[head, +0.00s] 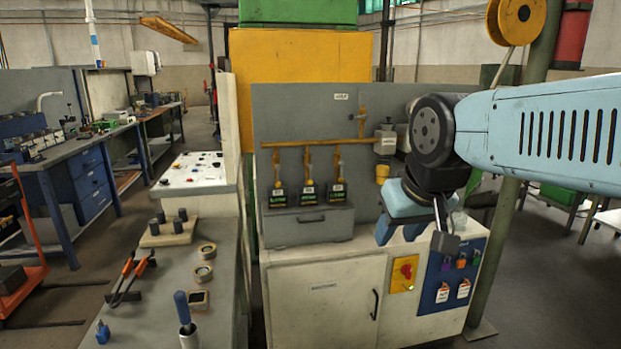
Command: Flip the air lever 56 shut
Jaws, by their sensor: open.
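Three yellow levers stand in a row on the grey panel (290,115), below a horizontal yellow pipe (330,146): a left lever (277,168), a middle lever (307,162) and a right lever (338,160). Each has a dark tag with green and yellow print at its foot. The numbers are too small to read, so I cannot tell which lever is 56. All three look upright. My gripper (415,234) is open, hanging to the right of the levers in the picture and nearer to me. It appears empty and touches no lever.
A grey box (308,223) juts out below the levers, above a white cabinet (325,297). A red button on a yellow plate (403,273) and a blue lock board (450,273) are at the cabinet's right. A tool bench (215,240) stands to the left.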

